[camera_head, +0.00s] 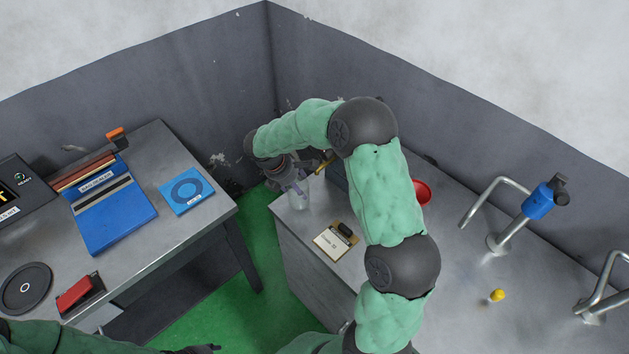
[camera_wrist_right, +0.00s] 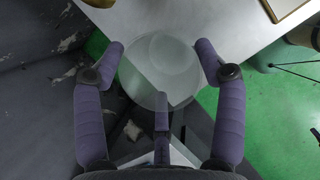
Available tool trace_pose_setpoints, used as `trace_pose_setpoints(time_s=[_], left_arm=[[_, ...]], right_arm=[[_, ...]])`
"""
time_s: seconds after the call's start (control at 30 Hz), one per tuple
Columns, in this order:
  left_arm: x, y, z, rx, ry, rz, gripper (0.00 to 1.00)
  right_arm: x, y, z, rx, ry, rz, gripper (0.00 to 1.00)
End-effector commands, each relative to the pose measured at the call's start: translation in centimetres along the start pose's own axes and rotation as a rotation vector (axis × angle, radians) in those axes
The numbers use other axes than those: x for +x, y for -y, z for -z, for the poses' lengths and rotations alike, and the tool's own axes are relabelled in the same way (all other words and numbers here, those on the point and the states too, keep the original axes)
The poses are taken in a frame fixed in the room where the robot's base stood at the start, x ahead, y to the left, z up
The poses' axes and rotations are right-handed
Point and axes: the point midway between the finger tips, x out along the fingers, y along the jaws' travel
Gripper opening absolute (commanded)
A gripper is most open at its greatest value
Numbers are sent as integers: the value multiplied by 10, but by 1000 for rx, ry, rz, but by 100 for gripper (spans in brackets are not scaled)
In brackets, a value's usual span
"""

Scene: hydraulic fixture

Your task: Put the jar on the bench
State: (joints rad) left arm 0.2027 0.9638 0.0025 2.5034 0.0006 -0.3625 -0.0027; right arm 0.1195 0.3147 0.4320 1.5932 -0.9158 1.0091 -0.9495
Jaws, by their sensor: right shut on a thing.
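The jar (camera_head: 299,199) is clear glass and shows at the far left corner of the grey bench (camera_head: 285,212) on the right side. My right gripper (camera_head: 297,187) is shut on the jar, with its fingers on both sides of it. In the right wrist view the round jar (camera_wrist_right: 160,70) sits between the fingertips (camera_wrist_right: 161,62), and the bench corner shows through the glass. I cannot tell whether its base touches the bench top. My left gripper (camera_head: 200,349) shows only as a dark tip at the bottom edge, and its jaws are unclear.
A card holder (camera_head: 336,240) and a red bowl (camera_head: 421,192) are on the bench, with a blue-handled valve (camera_head: 540,200) and a yellow knob (camera_head: 497,296). The left table (camera_head: 150,150) holds a blue binder (camera_head: 118,220). Green floor (camera_head: 265,240) lies between; grey walls stand behind.

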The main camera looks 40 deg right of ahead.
Motion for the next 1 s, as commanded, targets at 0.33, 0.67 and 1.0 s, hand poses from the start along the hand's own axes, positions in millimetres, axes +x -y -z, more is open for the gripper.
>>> trace_pose_setpoints(time_s=[0.33, 0.67, 1.0], left_arm=[[2, 1, 0, 0, 0, 0, 40], [10, 3, 1, 0, 0, 0, 40], [10, 4, 0, 0, 0, 0, 40]], right_arm=[[10, 0, -26, 3, 0, -1, 30], [36, 1, -57, -1, -1, 1, 30], [39, 0, -56, 1, 0, -1, 30]])
